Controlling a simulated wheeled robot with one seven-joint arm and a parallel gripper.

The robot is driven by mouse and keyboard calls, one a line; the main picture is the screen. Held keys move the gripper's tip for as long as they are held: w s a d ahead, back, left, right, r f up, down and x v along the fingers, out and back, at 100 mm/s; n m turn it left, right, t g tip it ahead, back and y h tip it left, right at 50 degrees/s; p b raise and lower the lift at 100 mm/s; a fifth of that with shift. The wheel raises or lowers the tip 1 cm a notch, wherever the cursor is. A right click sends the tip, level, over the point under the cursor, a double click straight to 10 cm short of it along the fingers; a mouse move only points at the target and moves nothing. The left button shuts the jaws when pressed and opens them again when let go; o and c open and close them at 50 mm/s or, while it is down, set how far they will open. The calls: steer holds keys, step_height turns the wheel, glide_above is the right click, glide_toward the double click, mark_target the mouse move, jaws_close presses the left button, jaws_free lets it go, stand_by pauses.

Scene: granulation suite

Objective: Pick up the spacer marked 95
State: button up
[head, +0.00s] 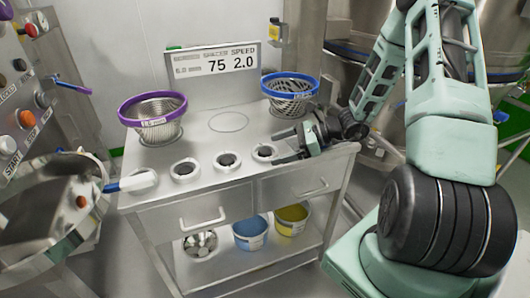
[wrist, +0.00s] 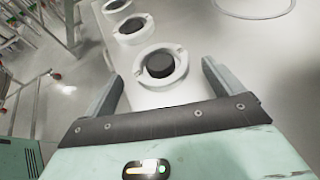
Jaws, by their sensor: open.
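Three pale round spacers with dark centres stand in a row on the steel cart top: a left one (head: 185,170), a middle one (head: 228,160) and a right one (head: 265,152). I cannot read a 95 or any other mark on them. My gripper (head: 280,146) is open at the right end of the row, by the right spacer. In the wrist view the nearest spacer (wrist: 178,78) lies ahead of and between the spread fingers of my gripper (wrist: 162,72). Nothing is held. The other two show beyond it at upper left.
A purple-rimmed basket (head: 152,107) and a blue-rimmed basket (head: 290,84) stand farther back on the cart (head: 200,135). A display sign (head: 214,60) reads SPACER 75, SPEED 2.0. Blue (head: 250,233) and yellow (head: 292,220) buckets sit below.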

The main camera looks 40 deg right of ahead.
steer(key=shift+x, duration=0.9)
steer(key=shift+c, duration=0.3)
steer(key=c, duration=1.1)
steer(key=shift+o, duration=0.2)
steer(key=shift+r, duration=0.1)
